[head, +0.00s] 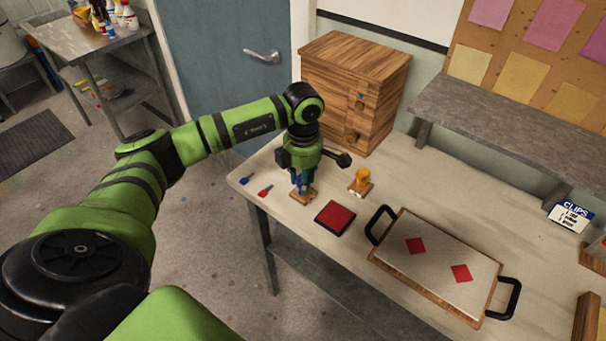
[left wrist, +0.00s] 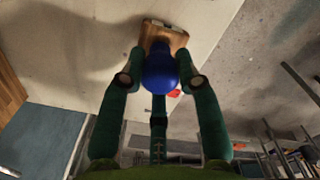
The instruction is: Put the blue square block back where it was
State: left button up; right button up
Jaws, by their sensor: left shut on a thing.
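The blue block has a round blue knob (left wrist: 160,72) on a square wooden base (head: 304,195). My left gripper (head: 302,180) points down and is shut on the blue knob, with fingers on both sides of it in the left wrist view. The base is at the table's left part, close to the top; I cannot tell whether it touches. An orange-knobbed block (head: 361,181) with a similar wooden base stands upright just right of it. A red square pad (head: 335,218) lies in front of them. My right gripper is not in view.
A board with black handles (head: 436,264) bears a pale sheet with two red diamonds. Small blue (head: 246,179) and red (head: 265,191) items lie near the table's left edge. A wooden drawer cabinet (head: 352,85) stands behind. The tabletop (head: 450,180) behind the board is clear.

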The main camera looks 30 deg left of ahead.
pick_arm(q)
jog(key=shift+f, duration=0.35)
jog(key=shift+f, duration=0.2)
jog(key=o, duration=0.9)
jog(key=shift+r, duration=0.1)
